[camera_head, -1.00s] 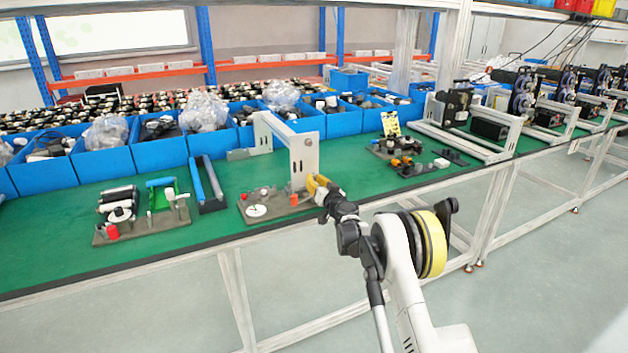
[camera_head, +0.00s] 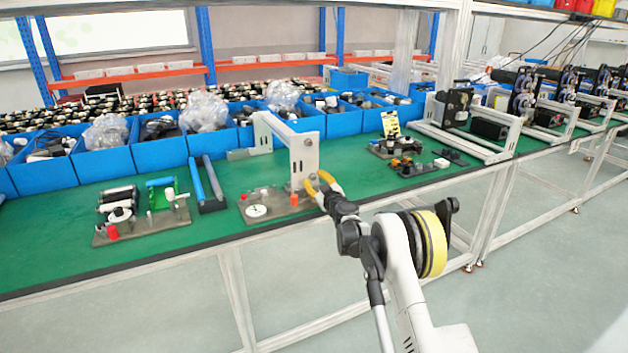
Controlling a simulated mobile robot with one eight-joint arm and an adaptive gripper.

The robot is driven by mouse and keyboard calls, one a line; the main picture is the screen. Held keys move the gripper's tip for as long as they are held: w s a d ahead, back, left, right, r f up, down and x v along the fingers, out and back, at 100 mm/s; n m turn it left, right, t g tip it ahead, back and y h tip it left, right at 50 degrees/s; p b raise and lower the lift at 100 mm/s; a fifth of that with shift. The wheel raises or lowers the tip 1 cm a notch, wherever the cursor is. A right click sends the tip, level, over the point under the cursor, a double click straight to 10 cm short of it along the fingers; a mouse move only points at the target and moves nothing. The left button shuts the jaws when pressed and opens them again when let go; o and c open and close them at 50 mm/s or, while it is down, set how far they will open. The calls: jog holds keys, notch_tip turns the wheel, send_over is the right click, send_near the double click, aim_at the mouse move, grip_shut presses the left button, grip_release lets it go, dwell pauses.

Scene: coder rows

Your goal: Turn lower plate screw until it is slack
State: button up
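The grey upright plate (camera_head: 304,160) of a bracket stands on the green bench, right behind my gripper. My gripper (camera_head: 315,182) is at the lower part of this plate, with its two yellow fingers spread apart. I cannot make out the lower plate screw; it is too small or hidden near the fingers. I cannot tell whether the fingertips touch the plate. Nothing shows held between them.
Another fixture (camera_head: 141,224) sits further left. Blue bins (camera_head: 105,165) line the back. Small parts (camera_head: 402,152) lie to the right.

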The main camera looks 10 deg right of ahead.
jog(key=m, duration=0.9)
jog(key=shift+m, duration=0.4)
grip_shut()
jog(key=n, duration=0.9)
jog(key=shift+s+n, duration=0.1)
jog(key=shift+n, duration=0.3)
